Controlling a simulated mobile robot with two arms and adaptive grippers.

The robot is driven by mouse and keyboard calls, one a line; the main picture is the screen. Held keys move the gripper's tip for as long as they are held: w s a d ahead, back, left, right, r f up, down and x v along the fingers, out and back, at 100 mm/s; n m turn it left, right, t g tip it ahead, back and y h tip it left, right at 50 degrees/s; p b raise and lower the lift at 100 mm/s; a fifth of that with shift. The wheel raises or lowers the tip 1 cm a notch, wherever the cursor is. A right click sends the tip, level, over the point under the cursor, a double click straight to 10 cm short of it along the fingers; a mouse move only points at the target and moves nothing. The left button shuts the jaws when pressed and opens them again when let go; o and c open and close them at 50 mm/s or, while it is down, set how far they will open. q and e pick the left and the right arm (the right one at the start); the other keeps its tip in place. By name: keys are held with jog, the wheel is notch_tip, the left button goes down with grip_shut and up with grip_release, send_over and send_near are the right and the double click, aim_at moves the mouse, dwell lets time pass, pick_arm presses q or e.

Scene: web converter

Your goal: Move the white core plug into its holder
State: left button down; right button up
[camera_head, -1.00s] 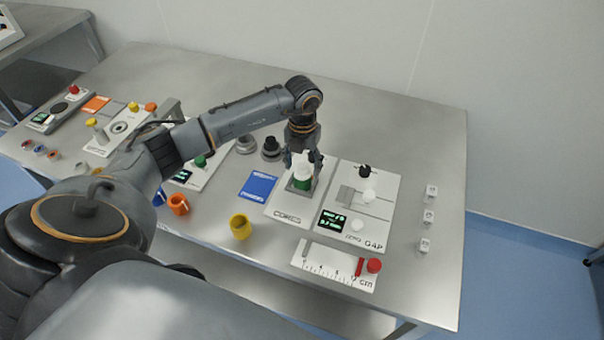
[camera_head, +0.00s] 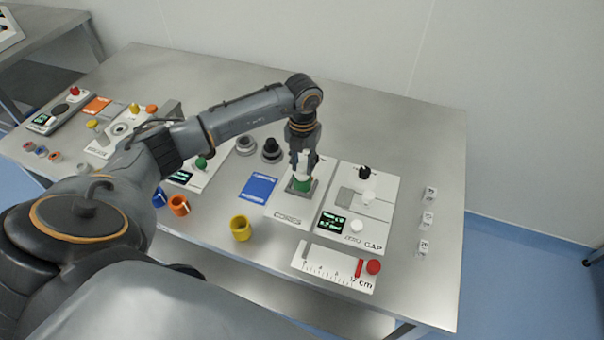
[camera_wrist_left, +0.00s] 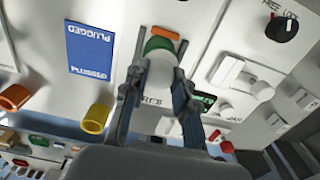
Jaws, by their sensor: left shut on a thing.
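The white core plug (camera_head: 303,168) stands at the green core (camera_head: 301,186) on the square grey base of the white cores board (camera_head: 289,219). My left gripper (camera_head: 303,160) comes down on it from above and is shut on it. In the left wrist view the white plug (camera_wrist_left: 160,62) lies between the two fingers of my left gripper (camera_wrist_left: 159,74), with the green core (camera_wrist_left: 157,43) just beyond it. I cannot tell whether the plug sits inside the core or rests on it. I cannot tell which part is the plug's holder. My right gripper is not in view.
A blue card (camera_head: 258,187) reading "PLUGGED" in the wrist view lies left of the board. A gap board (camera_head: 375,238) with knobs stands close on the right. A yellow ring (camera_head: 240,229), an orange ring (camera_head: 178,205) and a ruler plate (camera_head: 320,262) are nearer the front.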

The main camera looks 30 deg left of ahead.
pick_arm(q)
jog(key=shift+r+p, duration=2.45)
jog(key=shift+r, duration=1.5)
